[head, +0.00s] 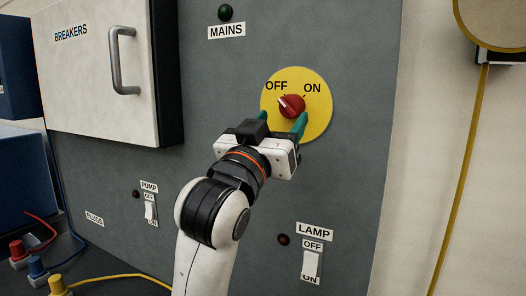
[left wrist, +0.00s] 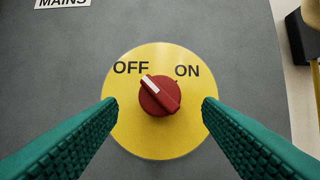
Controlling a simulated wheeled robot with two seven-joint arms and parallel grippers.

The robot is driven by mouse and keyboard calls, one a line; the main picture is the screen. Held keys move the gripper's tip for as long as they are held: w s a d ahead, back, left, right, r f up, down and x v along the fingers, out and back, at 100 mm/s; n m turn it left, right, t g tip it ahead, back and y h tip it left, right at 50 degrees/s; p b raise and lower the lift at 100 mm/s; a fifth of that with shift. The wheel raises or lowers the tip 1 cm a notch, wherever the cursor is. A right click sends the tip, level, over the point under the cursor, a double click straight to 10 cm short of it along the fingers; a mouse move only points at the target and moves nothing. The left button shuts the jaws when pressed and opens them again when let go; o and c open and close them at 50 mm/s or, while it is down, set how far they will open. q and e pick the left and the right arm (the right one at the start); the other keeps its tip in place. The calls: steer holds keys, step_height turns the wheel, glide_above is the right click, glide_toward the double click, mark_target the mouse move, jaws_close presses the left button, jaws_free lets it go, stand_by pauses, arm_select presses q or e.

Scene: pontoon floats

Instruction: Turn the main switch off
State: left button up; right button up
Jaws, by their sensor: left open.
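The main switch is a red rotary knob (head: 291,106) on a round yellow plate (head: 318,120) marked OFF at upper left and ON at upper right. In the left wrist view the knob (left wrist: 160,96) shows a white pointer mark directed up and left, toward OFF. My left gripper (head: 282,118) is open in front of the plate. Its green fingers (left wrist: 160,103) stand left and right of the knob, with a gap on each side. The MAINS label (head: 227,31) sits below a dark green lamp (head: 225,12). My right gripper is not in view.
A breaker box (head: 95,75) with a handle (head: 124,60) juts out at left. A pump switch (head: 150,211) and a lamp switch (head: 311,265) sit lower on the grey panel. Coloured plugs and cables lie at lower left. A yellow cable (head: 462,170) hangs at right.

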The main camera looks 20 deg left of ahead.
arm_select(q)
steer(key=b+v, duration=0.2)
steer(key=v, duration=0.6)
steer(key=shift+f, duration=0.15)
steer(key=shift+s, duration=0.15)
